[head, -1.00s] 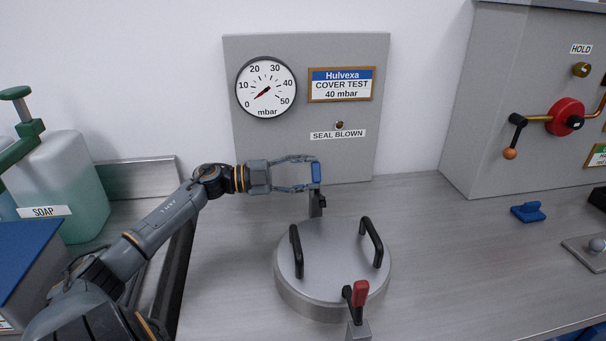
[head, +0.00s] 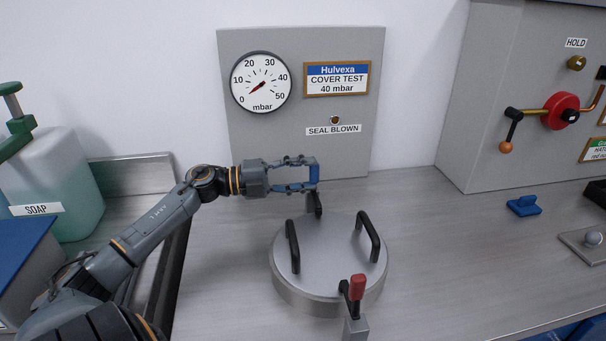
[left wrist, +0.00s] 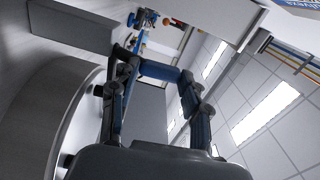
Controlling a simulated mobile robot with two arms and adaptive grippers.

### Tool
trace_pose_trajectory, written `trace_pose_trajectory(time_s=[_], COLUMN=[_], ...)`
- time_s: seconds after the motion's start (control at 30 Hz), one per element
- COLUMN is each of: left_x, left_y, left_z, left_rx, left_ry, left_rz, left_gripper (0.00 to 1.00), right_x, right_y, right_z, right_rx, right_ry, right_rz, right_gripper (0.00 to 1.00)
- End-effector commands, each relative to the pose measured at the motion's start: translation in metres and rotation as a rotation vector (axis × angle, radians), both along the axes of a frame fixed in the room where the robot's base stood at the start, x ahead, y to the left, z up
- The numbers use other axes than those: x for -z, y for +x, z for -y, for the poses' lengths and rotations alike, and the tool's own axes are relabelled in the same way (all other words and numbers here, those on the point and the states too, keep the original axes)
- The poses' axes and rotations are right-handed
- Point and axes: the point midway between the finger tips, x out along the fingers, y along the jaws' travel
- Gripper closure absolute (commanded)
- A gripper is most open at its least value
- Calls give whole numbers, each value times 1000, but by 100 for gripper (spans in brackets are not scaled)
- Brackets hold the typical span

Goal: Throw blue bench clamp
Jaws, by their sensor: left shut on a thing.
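The blue bench clamp's blue handle (head: 314,172) stands at the back edge of the round metal cover (head: 330,245). Its dark lower part (head: 315,204) shows just behind the cover, between it and the wall panel. My left gripper (head: 307,174) comes in from the left and is shut on the blue handle, one finger above and one below in the head view. In the left wrist view the blue handle (left wrist: 158,70) lies across between the fingers. The clamp's foot is partly hidden by the cover's rim. My right gripper is not in view.
A red-handled clamp (head: 357,288) stands at the cover's front. Two black handles rise from the cover. A gauge panel (head: 352,150) reading near 0 mbar stands behind. A soap bottle (head: 60,185) is left; a loose blue piece (head: 524,205) lies right.

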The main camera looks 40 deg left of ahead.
Motion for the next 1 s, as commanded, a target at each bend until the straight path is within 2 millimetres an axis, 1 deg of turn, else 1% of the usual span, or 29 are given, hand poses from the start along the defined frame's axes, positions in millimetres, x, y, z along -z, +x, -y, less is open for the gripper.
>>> trace_pose_trajectory(time_s=[0.27,0.3,0.33,0.53,0.6,0.73,0.87,1.0], left_x=[0,0,0,0,0,1,1,2], left_y=[0,0,0,0,0,-5,-19,-42], left_z=[0,0,0,0,0,-4,-16,-35], left_rx=[0,0,0,0,0,-2,-3,-3], left_ry=[-2,-2,-2,-2,-2,-2,-3,-3], left_rz=[-1,-1,-1,-1,-1,-2,-4,-5], left_gripper=[100,47,43,43,43,43,43,43], right_x=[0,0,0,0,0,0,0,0], right_y=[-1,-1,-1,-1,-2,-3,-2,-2], right_z=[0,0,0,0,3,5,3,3], right_rx=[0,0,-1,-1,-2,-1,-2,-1], right_ry=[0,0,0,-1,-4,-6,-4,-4], right_rz=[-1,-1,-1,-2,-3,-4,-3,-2], right_gripper=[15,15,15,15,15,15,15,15])
